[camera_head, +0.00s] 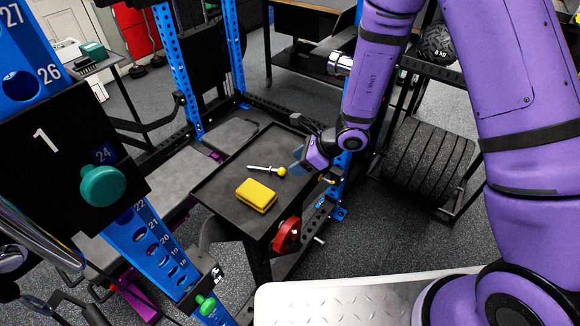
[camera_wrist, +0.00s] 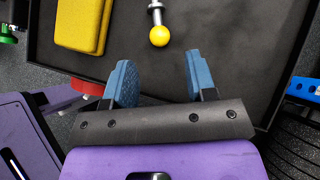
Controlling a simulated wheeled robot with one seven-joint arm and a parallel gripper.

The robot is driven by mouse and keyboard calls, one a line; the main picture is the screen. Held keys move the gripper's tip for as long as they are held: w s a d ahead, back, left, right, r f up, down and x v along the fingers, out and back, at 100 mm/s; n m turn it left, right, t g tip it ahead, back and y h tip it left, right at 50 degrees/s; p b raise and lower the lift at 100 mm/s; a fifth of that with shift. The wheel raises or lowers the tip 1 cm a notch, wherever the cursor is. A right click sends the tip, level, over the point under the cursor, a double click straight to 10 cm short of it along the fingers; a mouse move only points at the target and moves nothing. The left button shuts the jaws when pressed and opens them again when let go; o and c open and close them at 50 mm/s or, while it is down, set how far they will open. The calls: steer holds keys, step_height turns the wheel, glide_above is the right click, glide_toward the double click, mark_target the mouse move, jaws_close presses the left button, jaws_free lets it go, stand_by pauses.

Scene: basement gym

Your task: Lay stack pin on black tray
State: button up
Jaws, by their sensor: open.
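The stack pin (camera_head: 266,170) is a metal rod with a yellow ball knob. It lies on the black tray (camera_head: 225,205), behind a yellow block. In the wrist view the pin's yellow knob (camera_wrist: 159,36) and part of its metal shaft show at the top, and the black tray (camera_wrist: 240,70) fills most of the background. My gripper (camera_head: 299,157) is at the tray's right edge, just right of the knob. In the wrist view my gripper (camera_wrist: 158,72) is open with nothing between its two blue fingers. The knob is beyond the fingertips, apart from them.
A yellow block (camera_head: 257,195) lies on the tray in front of the pin; it also shows in the wrist view (camera_wrist: 82,22). Blue rack uprights (camera_head: 180,70) stand behind and left. A red disc (camera_head: 286,235) is at the tray's front right. The tray's left part is bare.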

steer(key=v, duration=0.7)
steer(key=shift+r, duration=0.15)
steer(key=shift+d, duration=0.1)
steer(key=s+d+r+n, duration=0.25)
steer(key=r+n, duration=0.35)
steer(key=r, duration=0.4)
steer(key=s+d+r+n, duration=0.2)
steer(key=s+r+n, duration=0.25)
steer(key=r, duration=0.65)
steer(key=s+d+r+n+t+h, duration=0.3)
steer(key=s+d+r+n+h, duration=0.5)
steer(key=s+d, duration=0.7)
step_height(320, 180, up, 5)
steer(key=n, duration=0.2)
steer(key=shift+s+d+f+n, duration=0.2)
steer(key=shift+s+d+n, duration=0.15)
